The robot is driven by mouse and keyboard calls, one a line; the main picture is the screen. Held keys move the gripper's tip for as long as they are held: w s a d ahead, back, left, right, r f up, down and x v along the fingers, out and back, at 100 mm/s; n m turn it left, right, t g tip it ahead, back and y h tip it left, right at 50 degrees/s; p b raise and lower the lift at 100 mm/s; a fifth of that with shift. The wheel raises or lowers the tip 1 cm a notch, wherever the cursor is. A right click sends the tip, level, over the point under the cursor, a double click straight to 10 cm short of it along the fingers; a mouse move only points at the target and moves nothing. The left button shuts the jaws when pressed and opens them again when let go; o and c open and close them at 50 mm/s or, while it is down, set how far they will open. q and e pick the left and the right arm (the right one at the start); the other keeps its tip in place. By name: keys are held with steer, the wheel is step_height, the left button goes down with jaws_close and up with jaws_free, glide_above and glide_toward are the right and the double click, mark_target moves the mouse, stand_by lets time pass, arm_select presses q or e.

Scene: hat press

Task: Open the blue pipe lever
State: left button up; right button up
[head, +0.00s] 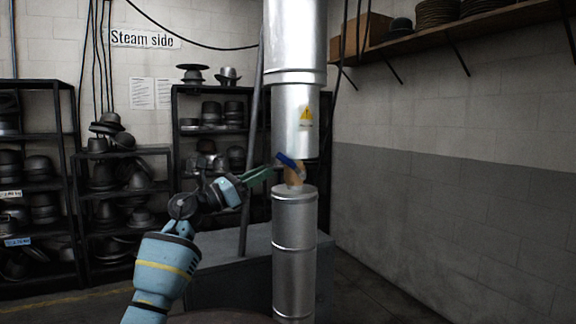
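The blue lever (288,161) sits on a brass-coloured valve section (295,175) in the gap of a silver vertical pipe (294,240). It slants down from upper left to lower right. My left gripper (272,170) reaches in from the left, its greenish fingers pointing right, with their tips at or very near the lever's left side. I cannot tell whether they touch it, or whether the fingers are open or shut. My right gripper is not in view.
A wider upper pipe (296,110) with a yellow warning sticker is above the lever. A grey box-like bench (235,270) stands behind the lower pipe. Black shelves (174,150) with hats line the back wall. A wooden shelf (460,28) hangs on the right wall.

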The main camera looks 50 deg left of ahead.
mark_target(286, 159)
arm_select(q)
steer(key=x, duration=0.2)
steer(key=p+x, duration=0.1)
steer(key=x, duration=0.1)
steer(key=r+p+x, duration=0.1)
steer(key=x, duration=0.2)
steer(key=shift+s+d, duration=0.2)
steer(key=shift+d, duration=0.15)
steer(key=shift+w+d, duration=0.1)
steer(key=shift+w, duration=0.3)
jaws_close()
